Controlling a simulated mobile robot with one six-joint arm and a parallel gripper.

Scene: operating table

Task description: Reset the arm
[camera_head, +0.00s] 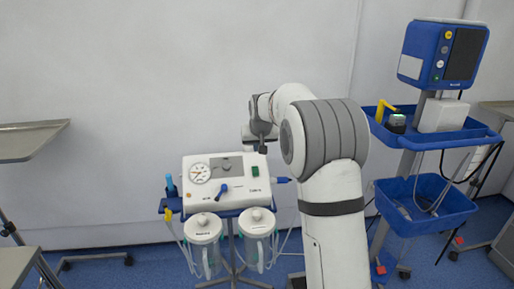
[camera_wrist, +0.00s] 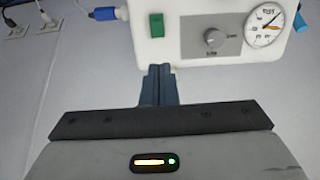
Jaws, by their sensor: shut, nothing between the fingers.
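My white and grey arm (camera_head: 335,200) rises from the bottom of the head view and bends over toward the suction unit. My gripper (camera_head: 263,149) is at the arm's far end, seen just above the top right of the white suction unit (camera_head: 226,178). In the wrist view my gripper's dark fingers (camera_wrist: 158,72) are together with nothing between them. A gap from fingers to unit cannot be judged.
Two clear canisters (camera_head: 204,240) hang at the front of the suction unit's stand. A blue monitor (camera_head: 441,55) tops a cart with blue trays (camera_head: 425,205) at right. Metal tables (camera_head: 30,140) stand at left. The white wall is behind; floor is open at centre left.

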